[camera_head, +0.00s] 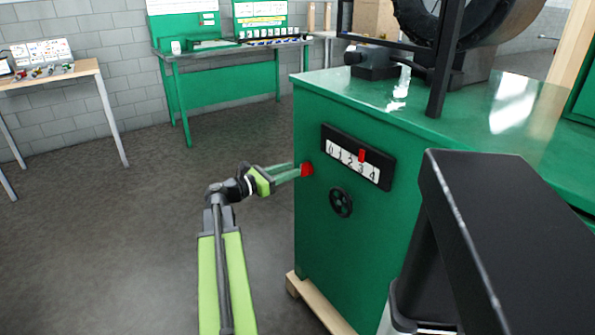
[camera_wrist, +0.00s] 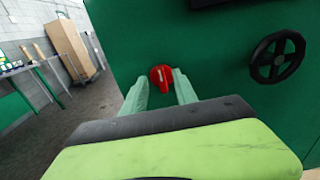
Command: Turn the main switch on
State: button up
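The main switch (camera_head: 307,170) is a small red knob on the green front of the machine cabinet, left of the dial plate. In the wrist view the red switch (camera_wrist: 161,82) shows a raised grip and a pale mark, roughly upright. My gripper (camera_head: 296,171) reaches it from the left, its pale green fingers pointing at the cabinet. In the wrist view my gripper (camera_wrist: 161,88) is open, one finger on each side of the switch, with narrow gaps visible. I cannot tell whether the tips touch the cabinet face.
A black dial plate (camera_head: 358,158) with numbers and a red pointer sits right of the switch. A black handwheel (camera_head: 341,202) is below it. A green workbench (camera_head: 222,92) and a wooden table (camera_head: 50,76) stand farther back. Open floor (camera_head: 130,240) lies left.

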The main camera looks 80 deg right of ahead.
aim_at(301, 166)
jog(key=shift+x, duration=2)
jog(key=shift+c, duration=0.3)
grip_shut()
